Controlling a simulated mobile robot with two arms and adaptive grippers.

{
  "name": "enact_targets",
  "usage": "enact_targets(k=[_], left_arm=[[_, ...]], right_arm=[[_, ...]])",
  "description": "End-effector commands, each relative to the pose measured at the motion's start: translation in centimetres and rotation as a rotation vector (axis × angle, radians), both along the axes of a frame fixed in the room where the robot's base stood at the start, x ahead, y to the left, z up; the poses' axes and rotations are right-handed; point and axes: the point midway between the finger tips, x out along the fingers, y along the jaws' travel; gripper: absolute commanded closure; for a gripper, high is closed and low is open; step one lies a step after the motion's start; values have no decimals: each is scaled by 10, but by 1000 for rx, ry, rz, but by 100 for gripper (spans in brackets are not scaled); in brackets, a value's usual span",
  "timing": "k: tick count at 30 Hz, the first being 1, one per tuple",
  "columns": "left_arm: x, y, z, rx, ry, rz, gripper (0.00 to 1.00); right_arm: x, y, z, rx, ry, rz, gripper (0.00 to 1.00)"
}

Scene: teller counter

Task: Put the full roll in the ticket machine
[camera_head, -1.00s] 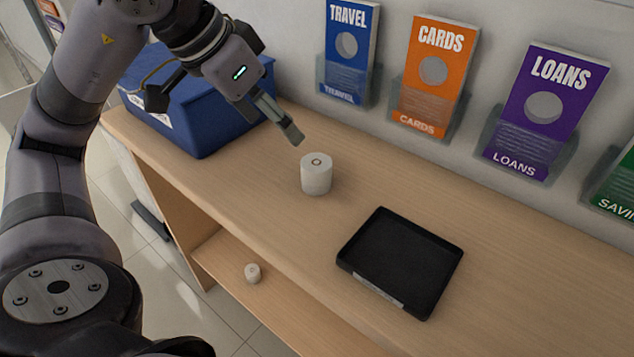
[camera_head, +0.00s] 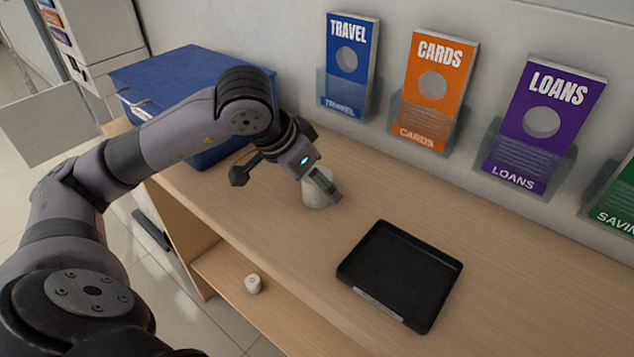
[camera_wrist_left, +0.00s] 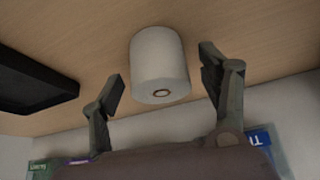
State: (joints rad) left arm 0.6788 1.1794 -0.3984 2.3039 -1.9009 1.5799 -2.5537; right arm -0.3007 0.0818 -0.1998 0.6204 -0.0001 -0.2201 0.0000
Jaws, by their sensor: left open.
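A large white paper roll (camera_head: 316,190) stands upright on the counter, partly hidden behind my left gripper (camera_head: 328,186) in the head view. In the left wrist view the roll (camera_wrist_left: 160,66) shows between the two spread fingers of my left gripper (camera_wrist_left: 163,84), with clear gaps to both fingers. The left gripper is open and empty. A much smaller white roll (camera_head: 253,284) stands on the lower shelf. I cannot pick out a ticket machine for certain. My right gripper is not in view.
A black tray (camera_head: 345,268) lies on the wooden counter (camera_head: 520,300) right of the large roll. A blue box (camera_head: 190,70) stands at the left end, behind my arm. TRAVEL, CARDS and LOANS leaflet holders (camera_head: 420,125) line the wall.

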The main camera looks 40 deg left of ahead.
Motion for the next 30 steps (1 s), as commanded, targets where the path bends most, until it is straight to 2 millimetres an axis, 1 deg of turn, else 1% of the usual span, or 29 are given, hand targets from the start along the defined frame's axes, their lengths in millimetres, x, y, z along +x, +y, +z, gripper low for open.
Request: enact_targets(k=[3,9,30], left_arm=[[3,-1,-6,0,-1,0,31],[4,-1,-7,0,-2,0,31],[4,-1,-6,0,-2,0,78]], right_arm=[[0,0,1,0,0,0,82],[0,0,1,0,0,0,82],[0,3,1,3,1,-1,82]])
